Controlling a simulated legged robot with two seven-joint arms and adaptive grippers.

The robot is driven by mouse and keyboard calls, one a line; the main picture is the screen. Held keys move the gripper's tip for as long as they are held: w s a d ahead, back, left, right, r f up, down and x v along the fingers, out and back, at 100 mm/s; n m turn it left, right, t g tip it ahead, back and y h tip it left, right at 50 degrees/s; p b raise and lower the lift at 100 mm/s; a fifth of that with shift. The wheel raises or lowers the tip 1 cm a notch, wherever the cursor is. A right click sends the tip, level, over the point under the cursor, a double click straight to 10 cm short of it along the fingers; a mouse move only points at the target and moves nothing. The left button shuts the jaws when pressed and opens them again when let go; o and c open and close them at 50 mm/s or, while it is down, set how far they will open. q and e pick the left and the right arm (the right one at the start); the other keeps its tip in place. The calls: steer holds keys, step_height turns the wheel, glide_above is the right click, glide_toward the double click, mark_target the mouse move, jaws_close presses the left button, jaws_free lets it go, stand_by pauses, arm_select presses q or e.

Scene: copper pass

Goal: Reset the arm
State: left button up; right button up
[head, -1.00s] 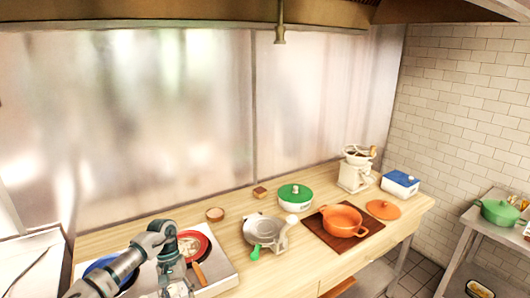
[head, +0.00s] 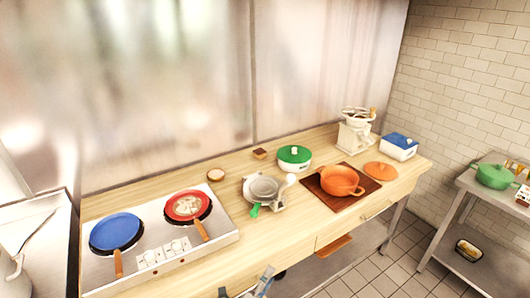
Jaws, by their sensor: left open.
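My left gripper (head: 250,287) shows only in part at the bottom edge of the head view, in front of the wooden counter (head: 240,262). Its fingers are apart with nothing seen between them, and most of the arm is cut off below the picture. My right gripper is not in view. The two-burner stove (head: 218,238) stands at the left of the counter, with a blue pan (head: 115,231) and a red pan (head: 184,204) holding pale food.
Along the counter stand a grey pan-like item (head: 263,188), a green-lidded pot (head: 294,158), an orange pot (head: 341,182) on a brown board, an orange lid (head: 380,171), a white grinder (head: 354,134) and a blue-lidded box (head: 399,146). A side table holds a green pot (head: 494,176).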

arm_select(q)
steer(key=s+a+f+n+g+y, duration=0.5)
steer(key=s+a+f+n+y, duration=0.4)
steer(key=a+f+n, duration=0.55)
steer(key=s+a+f+n+g, duration=0.2)
steer(key=s+a+n+g, duration=0.1)
steer(key=s, duration=0.4)
steer(key=s+a+f+n+g+y, duration=0.1)
steer(key=s+a+f+n+g, duration=0.15)
steer(key=s, duration=0.55)
steer(key=s+a+f+n+g, duration=0.2)
steer(key=s+f+n+g, duration=0.15)
steer(key=s, duration=0.35)
steer(key=s+f+x, duration=0.1)
steer(key=s+x, duration=0.2)
steer(key=x, duration=1.3)
steer(key=s+f, duration=0.4)
steer(key=f, duration=0.4)
steer(key=s+a+f+g, duration=0.1)
steer(key=s+f, duration=0.3)
steer(key=f, duration=0.5)
steer(key=shift+s+a+f, duration=0.2)
steer(key=shift+s+a, duration=0.05)
steer(key=shift+s, duration=0.05)
